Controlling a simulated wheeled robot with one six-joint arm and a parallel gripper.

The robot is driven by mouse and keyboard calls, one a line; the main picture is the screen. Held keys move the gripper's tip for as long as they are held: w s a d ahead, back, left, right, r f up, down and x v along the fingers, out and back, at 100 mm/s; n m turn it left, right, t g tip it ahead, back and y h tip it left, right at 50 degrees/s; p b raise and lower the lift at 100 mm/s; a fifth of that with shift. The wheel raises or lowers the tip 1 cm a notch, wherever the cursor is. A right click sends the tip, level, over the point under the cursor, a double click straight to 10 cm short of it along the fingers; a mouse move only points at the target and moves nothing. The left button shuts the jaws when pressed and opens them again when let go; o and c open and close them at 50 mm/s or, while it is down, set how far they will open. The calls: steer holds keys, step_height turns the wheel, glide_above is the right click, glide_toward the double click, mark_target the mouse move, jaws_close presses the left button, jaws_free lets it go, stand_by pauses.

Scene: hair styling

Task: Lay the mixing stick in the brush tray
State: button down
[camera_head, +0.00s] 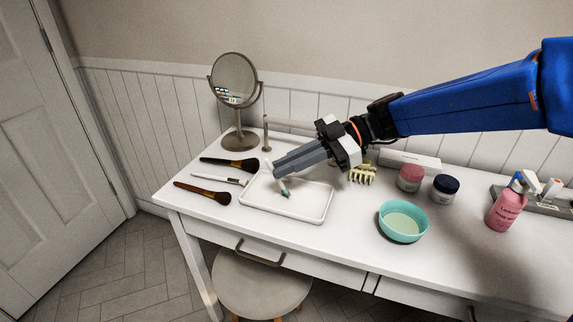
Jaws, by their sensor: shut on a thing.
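The brush tray (310,207) is a shallow white rectangular tray on the white table, left of the middle. My gripper (272,169) is above the tray's back left part, its grey fingers pointing down to the left. It is shut on the mixing stick (284,188), a short pale stick with a teal lower end. The stick hangs tilted over the tray's inside. I cannot tell whether its lower end touches the tray floor. The stick's upper part is hidden by the fingers.
Two dark brushes (228,163) and a white brush (220,179) lie left of the tray. A round mirror (235,82) stands behind. A teal bowl (402,222), two jars (410,177), a yellow claw clip (362,174) and a pink bottle (505,210) stand to the right.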

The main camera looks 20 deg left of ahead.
steer(key=shift+f, duration=0.15)
steer(key=c, duration=1.9)
jaws_free()
steer(key=shift+o, duration=0.2)
steer(key=v, duration=1.2)
